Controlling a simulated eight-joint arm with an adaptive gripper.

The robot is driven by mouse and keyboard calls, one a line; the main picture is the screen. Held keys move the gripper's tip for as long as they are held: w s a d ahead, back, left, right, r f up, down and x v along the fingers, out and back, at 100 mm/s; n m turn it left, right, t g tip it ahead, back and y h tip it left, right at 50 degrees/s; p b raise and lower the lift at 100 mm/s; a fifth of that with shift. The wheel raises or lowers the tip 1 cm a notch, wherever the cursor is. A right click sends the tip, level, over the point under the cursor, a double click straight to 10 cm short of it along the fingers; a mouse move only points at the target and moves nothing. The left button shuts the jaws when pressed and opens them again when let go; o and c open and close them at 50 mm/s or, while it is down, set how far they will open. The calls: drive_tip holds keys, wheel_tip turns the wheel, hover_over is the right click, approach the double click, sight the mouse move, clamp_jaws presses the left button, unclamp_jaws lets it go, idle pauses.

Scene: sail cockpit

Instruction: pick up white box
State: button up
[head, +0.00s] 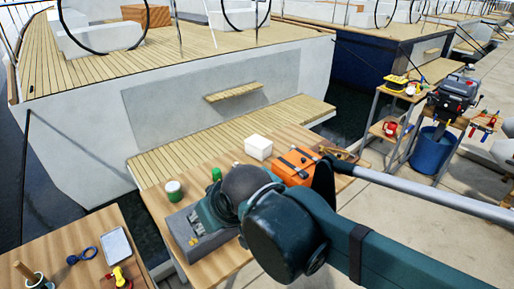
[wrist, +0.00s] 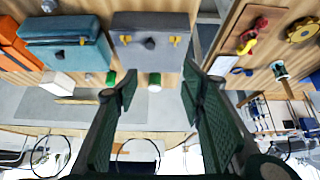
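The white box (head: 258,147) is small and sits on the wooden table (head: 152,197), near its far edge, beside an orange toolbox (head: 297,165). In the wrist view the white box (wrist: 57,83) lies at the left, apart from my gripper. My gripper (wrist: 159,80) is open, with its two dark green fingers spread and nothing seen between them. In the head view my arm covers part of the table, and the fingers cannot be made out.
A white-and-green can (head: 173,190), a small green item (head: 216,174) and a grey case (head: 195,238) share the table. A teal case (wrist: 70,45) shows in the wrist view. A second table (head: 75,225) with loose items stands at lower left. A boat (head: 180,105) lies behind.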

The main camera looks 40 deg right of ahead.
idle(0.4)
drive_tip(key=o, duration=1.7)
drive_tip(key=shift+o, duration=0.2)
drive_tip(key=shift+w+r, duration=0.1)
